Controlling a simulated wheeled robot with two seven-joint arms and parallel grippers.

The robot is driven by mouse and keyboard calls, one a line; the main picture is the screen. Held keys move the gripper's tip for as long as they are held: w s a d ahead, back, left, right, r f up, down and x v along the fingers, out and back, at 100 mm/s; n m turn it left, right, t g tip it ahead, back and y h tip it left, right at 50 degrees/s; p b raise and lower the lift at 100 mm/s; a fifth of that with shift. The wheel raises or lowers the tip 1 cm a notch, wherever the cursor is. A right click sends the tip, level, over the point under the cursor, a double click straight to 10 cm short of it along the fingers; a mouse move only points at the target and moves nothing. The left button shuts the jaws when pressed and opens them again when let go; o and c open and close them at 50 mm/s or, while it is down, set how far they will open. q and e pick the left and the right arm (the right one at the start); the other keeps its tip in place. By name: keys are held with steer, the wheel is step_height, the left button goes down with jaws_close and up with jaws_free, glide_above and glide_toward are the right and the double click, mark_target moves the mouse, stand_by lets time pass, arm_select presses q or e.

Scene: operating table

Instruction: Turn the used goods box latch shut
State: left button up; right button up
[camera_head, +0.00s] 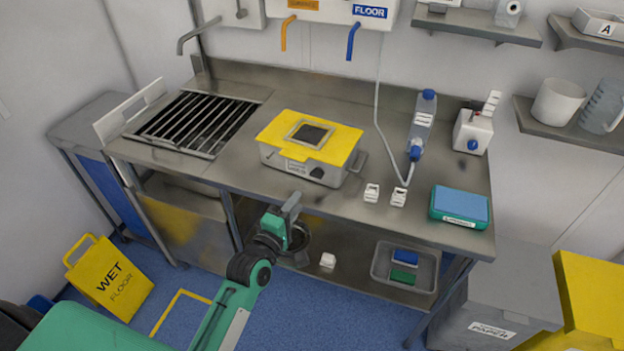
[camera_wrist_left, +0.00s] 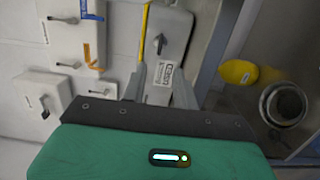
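The used goods box (camera_head: 283,158) is a light grey box with a yellow lid (camera_head: 340,143), standing on the steel counter. Its latch (camera_head: 317,173) is a dark knob on the front face, right of a printed label. In the left wrist view the latch (camera_wrist_left: 160,43) shows as a dark handle on the box's grey front (camera_wrist_left: 172,25). My left gripper (camera_head: 291,207) is in front of the counter edge, below and apart from the box. In the wrist view its two grey fingers (camera_wrist_left: 162,80) stand apart with nothing between them. My right gripper is out of view.
The steel counter (camera_head: 230,165) also bears a black grate (camera_head: 195,122), a bottle (camera_head: 421,125), two small white blocks and a blue-topped teal box (camera_head: 460,206). A lower shelf holds a grey tray (camera_head: 376,275). A yellow wet-floor sign (camera_head: 110,280) stands at left.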

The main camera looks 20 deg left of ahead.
mark_target(315, 177)
arm_select(q)
steer(key=w, duration=0.2)
steer(key=w+d, duration=0.1)
steer(key=w, duration=0.2)
steer(key=w+p, duration=0.1)
steer(key=w, duration=0.2)
steer(key=shift+w+d, duration=0.15)
steer(key=shift+w, duration=0.1)
steer(key=shift+w+d, duration=0.1)
steer(key=shift+w, duration=0.55)
jaws_close()
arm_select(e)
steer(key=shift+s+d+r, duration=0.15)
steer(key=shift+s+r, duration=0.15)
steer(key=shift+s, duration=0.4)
